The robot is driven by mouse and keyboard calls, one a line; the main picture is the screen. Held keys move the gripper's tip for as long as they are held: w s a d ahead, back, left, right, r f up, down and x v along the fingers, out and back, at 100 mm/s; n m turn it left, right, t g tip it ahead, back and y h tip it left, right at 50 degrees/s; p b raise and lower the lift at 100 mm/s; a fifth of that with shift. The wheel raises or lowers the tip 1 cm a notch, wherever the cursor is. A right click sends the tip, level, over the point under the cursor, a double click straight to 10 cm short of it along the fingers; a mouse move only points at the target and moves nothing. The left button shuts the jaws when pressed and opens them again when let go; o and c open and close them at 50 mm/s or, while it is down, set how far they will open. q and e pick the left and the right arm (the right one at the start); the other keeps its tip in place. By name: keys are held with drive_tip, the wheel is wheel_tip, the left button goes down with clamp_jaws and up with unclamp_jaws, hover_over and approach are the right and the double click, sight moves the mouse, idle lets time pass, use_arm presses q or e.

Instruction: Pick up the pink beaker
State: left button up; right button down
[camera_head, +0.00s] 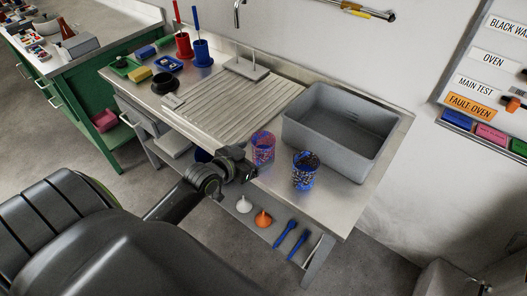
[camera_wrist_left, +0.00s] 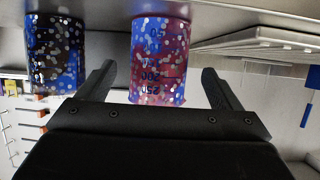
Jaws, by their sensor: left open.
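The pink beaker (camera_head: 263,148), speckled with blue and white, stands upright on the metal counter left of the sink. It also shows in the left wrist view (camera_wrist_left: 160,60), upside down, with volume marks on its side. My left gripper (camera_head: 245,163) is open at the counter's front edge, right beside the pink beaker. In the left wrist view its two fingers (camera_wrist_left: 158,75) point toward the pink beaker, which appears between them. I cannot tell how deep it sits between the fingers. My right gripper is not in view.
A dark blue speckled beaker (camera_head: 305,171) stands just right of the pink one and shows in the left wrist view (camera_wrist_left: 55,55). The grey sink (camera_head: 340,128) lies behind, the ribbed drainboard (camera_head: 232,105) to the left. Funnels and blue brushes (camera_head: 284,232) lie on the lower shelf.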

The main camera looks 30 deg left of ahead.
use_arm(q)
drive_tip(key=shift+p+x, duration=0.3)
drive_tip(key=shift+x, duration=2.35)
drive_tip(key=shift+s+f, duration=0.1)
drive_tip(key=shift+f, duration=0.05)
drive_tip(key=c, duration=1.2)
drive_tip(key=shift+r, duration=0.2)
